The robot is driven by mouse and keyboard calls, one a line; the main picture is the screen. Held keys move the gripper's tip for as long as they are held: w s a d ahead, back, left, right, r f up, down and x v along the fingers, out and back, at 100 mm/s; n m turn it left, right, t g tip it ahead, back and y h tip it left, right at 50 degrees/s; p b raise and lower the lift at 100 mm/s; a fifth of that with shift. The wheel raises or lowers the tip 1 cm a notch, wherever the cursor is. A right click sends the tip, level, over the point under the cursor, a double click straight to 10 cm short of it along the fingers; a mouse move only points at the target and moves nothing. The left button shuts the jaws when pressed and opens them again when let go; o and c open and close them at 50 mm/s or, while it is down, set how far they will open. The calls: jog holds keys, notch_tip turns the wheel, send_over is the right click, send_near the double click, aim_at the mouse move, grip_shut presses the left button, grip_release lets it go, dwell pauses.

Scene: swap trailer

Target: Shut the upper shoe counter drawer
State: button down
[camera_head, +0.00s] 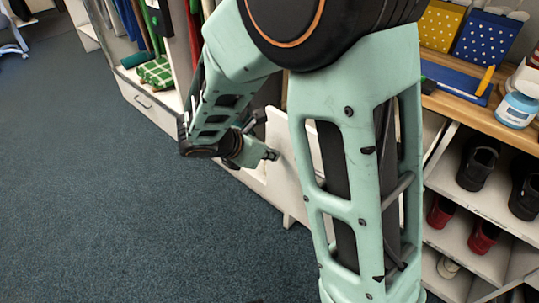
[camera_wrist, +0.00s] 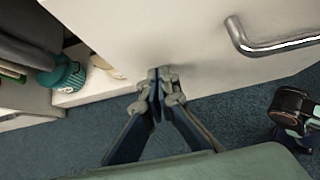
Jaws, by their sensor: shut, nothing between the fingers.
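A white drawer front (camera_wrist: 190,40) with a metal bar handle (camera_wrist: 275,40) fills the upper part of the wrist view. In the head view a white panel (camera_head: 283,150), which seems to be the same drawer, stands out from the shoe counter and is partly hidden behind my arm. My gripper (camera_head: 272,155) is shut and empty, pointing at this panel. In the wrist view my gripper's fingertips (camera_wrist: 160,78) are together at the panel's lower edge, left of the handle. I cannot tell whether they touch it. How far the drawer is open is hidden.
Shoe shelves (camera_head: 480,190) stand at the right, under a wooden top (camera_head: 465,108) with a blue tray, jar and dotted boxes. A clothes cabinet with a low drawer (camera_head: 135,97) stands at the back. A teal bottle-like item (camera_wrist: 65,75) is near the panel. Carpet at left is clear.

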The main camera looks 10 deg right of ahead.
jog(key=w+d+p, duration=0.2)
jog(key=w+d, duration=0.6)
jog(key=d, duration=0.3)
jog(key=w+d+p, duration=0.3)
jog(key=w+d, duration=0.6)
jog(key=d, duration=0.2)
jog(key=shift+w+d+r, duration=0.15)
jog(key=shift+d, duration=0.05)
jog(key=shift+d+r, duration=0.1)
